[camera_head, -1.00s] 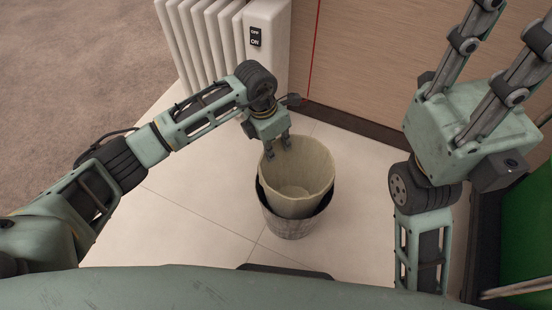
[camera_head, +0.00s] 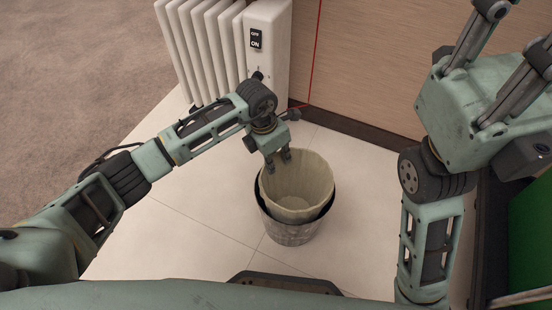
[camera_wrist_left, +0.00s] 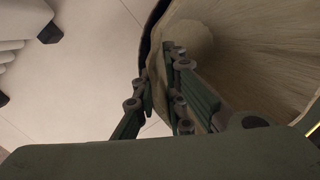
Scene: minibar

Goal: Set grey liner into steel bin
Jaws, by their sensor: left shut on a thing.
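The grey liner (camera_head: 314,178), beige-grey in this light, is an open tapered tub with a round mouth. It stands inside the steel bin (camera_head: 291,233), its rim above the bin's dark rim. The lower liner is hidden by the bin. My left gripper (camera_head: 279,160) is shut on the liner's far-left rim from above. In the left wrist view, its fingers (camera_wrist_left: 160,82) pinch the wall of the liner (camera_wrist_left: 250,45), and a strip of the dark bin edge (camera_wrist_left: 146,45) shows outside. My right gripper (camera_head: 485,105) is raised at right, fingertips out of frame.
A white radiator (camera_head: 215,50) with an OFF/ON box stands behind the bin. A wood-panelled wall (camera_head: 380,75) with dark skirting is at the back right. Pale floor tiles (camera_head: 205,215) around the bin are clear, with brown carpet at the left. A green panel is at far right.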

